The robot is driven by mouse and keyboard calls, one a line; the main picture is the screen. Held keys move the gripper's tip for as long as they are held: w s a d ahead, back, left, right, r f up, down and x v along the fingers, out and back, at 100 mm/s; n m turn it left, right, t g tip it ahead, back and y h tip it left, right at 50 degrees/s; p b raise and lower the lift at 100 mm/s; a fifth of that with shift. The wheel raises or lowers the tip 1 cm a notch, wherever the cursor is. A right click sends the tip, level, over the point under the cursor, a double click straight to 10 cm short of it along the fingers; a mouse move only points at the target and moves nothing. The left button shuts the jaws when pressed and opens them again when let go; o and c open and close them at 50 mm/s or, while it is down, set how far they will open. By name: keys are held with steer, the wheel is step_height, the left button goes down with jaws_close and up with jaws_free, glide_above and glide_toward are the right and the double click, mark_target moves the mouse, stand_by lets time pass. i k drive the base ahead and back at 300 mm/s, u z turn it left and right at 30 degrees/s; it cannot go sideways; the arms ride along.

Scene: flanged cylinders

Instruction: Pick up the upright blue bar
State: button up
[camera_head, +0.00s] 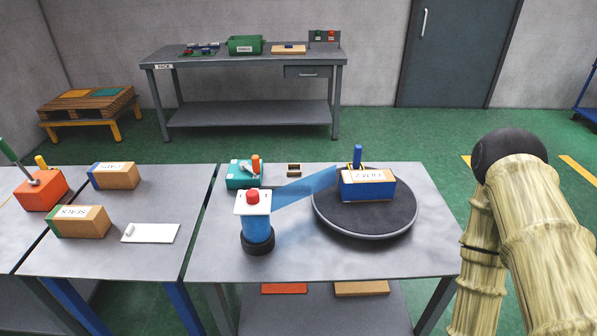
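A small upright blue bar (357,156) stands on the round dark turntable (330,217), behind a blue and tan labelled box (367,190). The box hides its lower part, so I cannot tell how its foot rests. A thicker blue cylinder (257,229) stands left of the turntable, with a black base, a white top plate and a red cap. My arm shows at the right edge in a tan ribbed sleeve with a black joint. My gripper is out of the picture.
A translucent blue band (305,187) runs from the cylinder toward the turntable. A teal box (243,174) with an orange-handled part sits at the table's back left. The grey table (300,264) is clear in front. A left table (95,255) holds boxes.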

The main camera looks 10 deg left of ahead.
mark_target(356, 165)
steer(key=z, duration=1.9)
steer(key=i, duration=1.5)
steer(key=u, duration=3.2)
